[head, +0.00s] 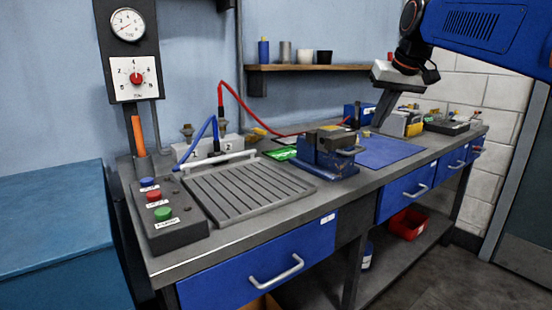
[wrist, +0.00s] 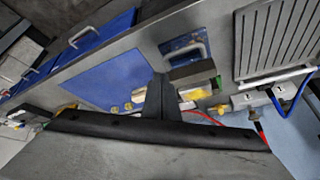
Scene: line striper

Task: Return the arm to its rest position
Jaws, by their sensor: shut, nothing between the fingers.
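My gripper (head: 381,118) hangs from the blue arm at the upper right of the head view. Its dark fingers point down above the far part of the workbench (head: 240,222), near the blue mat (head: 388,152). The fingers are together with nothing held between them. In the wrist view my gripper (wrist: 158,92) shows as a dark shape in the middle, with the bench, mat (wrist: 95,80) and vise beyond it.
A blue vise (head: 328,158) stands mid-bench, beside a ribbed grey plate (head: 246,192). A button box (head: 166,215) is at the near left. A wooden shelf (head: 300,67) with cups is on the wall. Bins and small items crowd the far end.

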